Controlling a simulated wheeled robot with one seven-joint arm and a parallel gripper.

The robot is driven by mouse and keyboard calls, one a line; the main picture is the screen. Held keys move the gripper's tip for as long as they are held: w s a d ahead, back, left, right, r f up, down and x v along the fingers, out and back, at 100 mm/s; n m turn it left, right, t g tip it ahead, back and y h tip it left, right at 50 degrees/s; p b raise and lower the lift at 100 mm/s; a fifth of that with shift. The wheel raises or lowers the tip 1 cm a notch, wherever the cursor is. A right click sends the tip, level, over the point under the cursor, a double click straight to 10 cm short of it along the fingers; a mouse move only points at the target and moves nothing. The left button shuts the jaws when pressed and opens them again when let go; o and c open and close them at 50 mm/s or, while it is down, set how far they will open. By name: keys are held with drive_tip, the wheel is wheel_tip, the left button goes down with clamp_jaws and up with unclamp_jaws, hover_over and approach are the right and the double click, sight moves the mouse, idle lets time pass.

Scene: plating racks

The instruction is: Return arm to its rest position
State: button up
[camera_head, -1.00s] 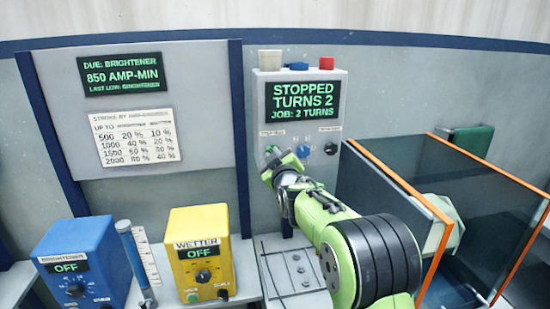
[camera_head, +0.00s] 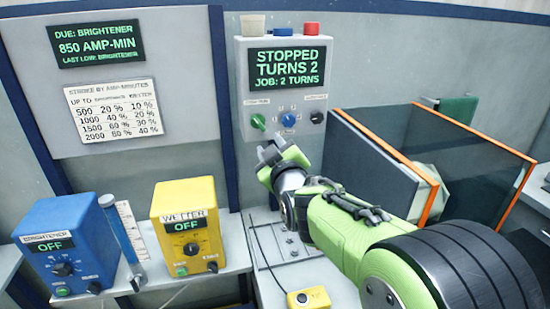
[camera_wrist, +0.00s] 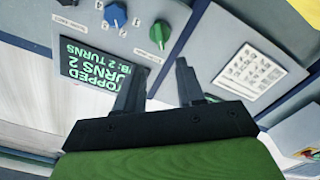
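My green arm reaches in from the lower right in the head view. My gripper (camera_head: 268,152) is in front of the grey control box (camera_head: 243,90), just below its green knob (camera_head: 258,121), and holds nothing. In the wrist view my gripper (camera_wrist: 158,80) shows two dark fingers standing apart with a gap between them. The green knob (camera_wrist: 159,33) and blue knob (camera_wrist: 116,14) are beyond the fingertips, apart from them. The box's display (camera_head: 288,69) reads STOPPED, TURNS 2, JOB: 2 TURNS.
A blue brightener box (camera_head: 62,225) and a yellow wetter box (camera_head: 185,200), both showing OFF, stand at left. An orange-edged glass tank (camera_head: 460,150) stands close right of my arm. A small yellow pendant (camera_head: 310,300) lies below. The space before the sign panel is free.

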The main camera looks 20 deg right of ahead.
drive_tip(key=shift+s, duration=1.5)
